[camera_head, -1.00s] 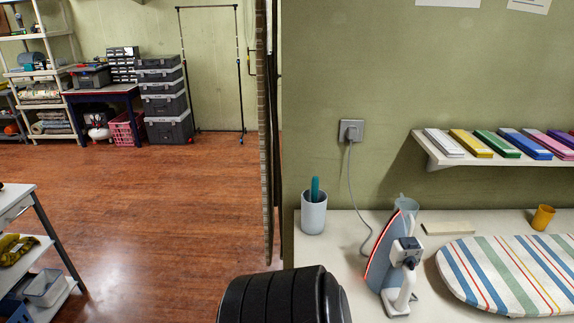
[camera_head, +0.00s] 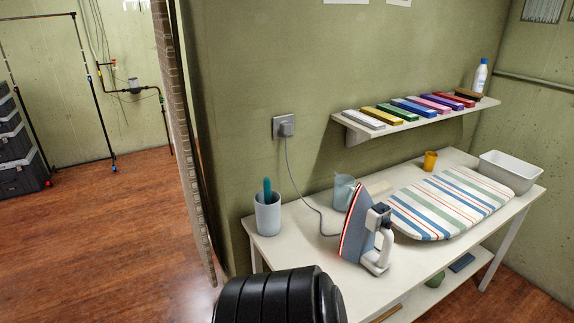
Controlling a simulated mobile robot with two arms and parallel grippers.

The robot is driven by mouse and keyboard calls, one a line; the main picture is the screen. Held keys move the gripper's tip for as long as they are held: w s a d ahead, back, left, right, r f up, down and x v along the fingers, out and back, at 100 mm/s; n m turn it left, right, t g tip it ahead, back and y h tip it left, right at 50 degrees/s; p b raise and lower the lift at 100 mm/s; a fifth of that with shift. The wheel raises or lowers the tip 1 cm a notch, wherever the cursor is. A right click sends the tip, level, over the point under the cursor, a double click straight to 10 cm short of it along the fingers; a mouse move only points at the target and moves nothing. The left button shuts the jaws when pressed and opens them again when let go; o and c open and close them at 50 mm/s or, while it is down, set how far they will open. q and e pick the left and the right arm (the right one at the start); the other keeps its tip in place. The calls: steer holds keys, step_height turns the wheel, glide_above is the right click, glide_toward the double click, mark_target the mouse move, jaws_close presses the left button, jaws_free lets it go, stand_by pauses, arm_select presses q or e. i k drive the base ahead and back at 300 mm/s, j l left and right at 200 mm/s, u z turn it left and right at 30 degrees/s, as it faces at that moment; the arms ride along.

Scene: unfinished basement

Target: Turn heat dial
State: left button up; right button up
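An iron (camera_head: 360,230) stands upright on its heel on the white table (camera_head: 310,262), with a red-lit edge along its soleplate. A dark, square-looking part (camera_head: 378,214) sits on its body near the white handle; I cannot tell whether this is the heat dial. The iron's grey cord runs to a wall plug (camera_head: 285,126). Neither of my grippers shows in the head view. A black ribbed part at the bottom centre is mine.
A striped ironing board (camera_head: 452,203) lies right of the iron. A cup (camera_head: 268,213) with a teal item, a clear jug (camera_head: 344,192), a yellow cup (camera_head: 430,160) and a white bin (camera_head: 510,172) stand on the table. A shelf (camera_head: 410,124) hangs above. Floor at left is open.

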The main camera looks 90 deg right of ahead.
mark_target(386, 222)
steer(key=i+z, duration=0.15)
steer(key=z, duration=0.25)
steer(key=i+z, duration=0.15)
steer(key=z, duration=0.3)
steer(key=i+z, duration=0.1)
steer(key=z, duration=0.3)
steer(key=i+z, duration=0.15)
steer(key=z, duration=0.25)
steer(key=i+j+z, duration=0.1)
steer(key=z, duration=0.35)
steer(key=i+j+z, duration=0.1)
steer(key=j+z, duration=0.15)
steer(key=z, duration=0.15)
